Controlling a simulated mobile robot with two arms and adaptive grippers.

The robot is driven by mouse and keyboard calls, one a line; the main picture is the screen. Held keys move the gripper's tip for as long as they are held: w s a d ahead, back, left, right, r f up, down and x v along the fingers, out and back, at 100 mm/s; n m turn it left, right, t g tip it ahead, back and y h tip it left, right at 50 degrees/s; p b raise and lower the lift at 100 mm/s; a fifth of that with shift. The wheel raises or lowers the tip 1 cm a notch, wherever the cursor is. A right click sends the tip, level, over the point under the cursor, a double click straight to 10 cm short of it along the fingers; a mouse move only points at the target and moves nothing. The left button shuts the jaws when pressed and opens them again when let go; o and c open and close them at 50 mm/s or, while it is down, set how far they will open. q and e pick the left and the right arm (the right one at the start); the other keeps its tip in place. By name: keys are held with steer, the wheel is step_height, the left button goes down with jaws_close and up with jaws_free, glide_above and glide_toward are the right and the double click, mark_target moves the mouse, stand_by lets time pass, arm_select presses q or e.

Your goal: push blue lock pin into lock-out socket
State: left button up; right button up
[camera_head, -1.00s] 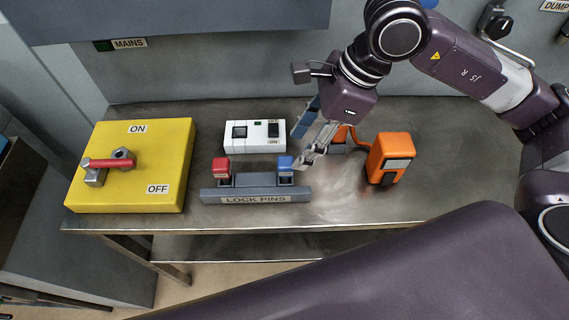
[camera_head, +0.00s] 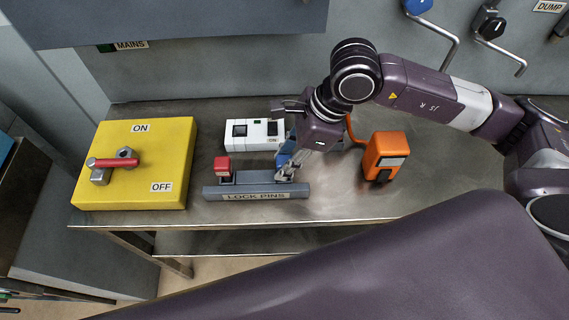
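The blue lock pin (camera_head: 282,160) stands at the right end of the grey lock pins rack (camera_head: 256,193), partly hidden by my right gripper. My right gripper (camera_head: 287,166) comes down from above right, with its fingertips at the blue pin. Whether the fingers are closed on it is hidden. The red pin (camera_head: 222,165) stands at the rack's left end. The yellow box (camera_head: 135,192) carries ON and OFF labels, a red-handled lever (camera_head: 108,162) and a grey hexagonal ring (camera_head: 127,153). I cannot tell which part is the lock-out socket. My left gripper is not in view.
A white box (camera_head: 253,134) lies behind the rack. An orange device (camera_head: 384,158) with a cable stands right of my gripper. The metal table (camera_head: 340,205) is clear at front right. Blue (camera_head: 418,6) and black (camera_head: 489,23) handles are on the back wall.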

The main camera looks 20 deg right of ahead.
jaws_close()
steer(key=shift+r, duration=0.1)
